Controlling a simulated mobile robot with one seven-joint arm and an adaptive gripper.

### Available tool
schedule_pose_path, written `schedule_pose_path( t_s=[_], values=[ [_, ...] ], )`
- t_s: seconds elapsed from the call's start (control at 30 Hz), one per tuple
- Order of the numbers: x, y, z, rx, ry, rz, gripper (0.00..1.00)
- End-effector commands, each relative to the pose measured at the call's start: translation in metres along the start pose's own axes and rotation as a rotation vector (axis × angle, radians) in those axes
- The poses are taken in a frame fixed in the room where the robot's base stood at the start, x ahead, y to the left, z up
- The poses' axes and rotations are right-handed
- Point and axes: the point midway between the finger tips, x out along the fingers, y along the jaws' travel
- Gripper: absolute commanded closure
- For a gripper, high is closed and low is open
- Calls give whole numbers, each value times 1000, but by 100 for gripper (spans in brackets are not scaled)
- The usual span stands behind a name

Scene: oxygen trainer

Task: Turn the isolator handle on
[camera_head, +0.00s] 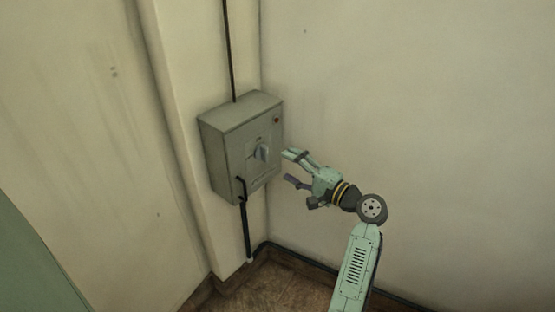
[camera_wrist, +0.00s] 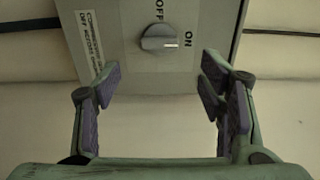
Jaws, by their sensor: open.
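The isolator handle (camera_head: 262,152) is a grey rotary knob on the front of a grey wall box (camera_head: 224,160).
A small red light (camera_head: 277,120) sits at the upper right of the box front. Walls meet in a corner behind. The space right of my arm is clear.

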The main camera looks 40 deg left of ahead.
Motion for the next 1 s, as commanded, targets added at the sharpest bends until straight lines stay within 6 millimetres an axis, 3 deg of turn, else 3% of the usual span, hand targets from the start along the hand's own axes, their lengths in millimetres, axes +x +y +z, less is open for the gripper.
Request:
schedule_pose_path(
  t_s=[0.2, 0.4, 0.87, 1.0],
  values=[
    [-32, 0, 0, 0, 1, 0, 37],
    [-40, 0, 1, 0, -1, 1, 37],
    [-38, -1, 1, -8, 1, 1, 37],
    [-10, -23, 4, -150, 52, 3, 37]
  ],
)
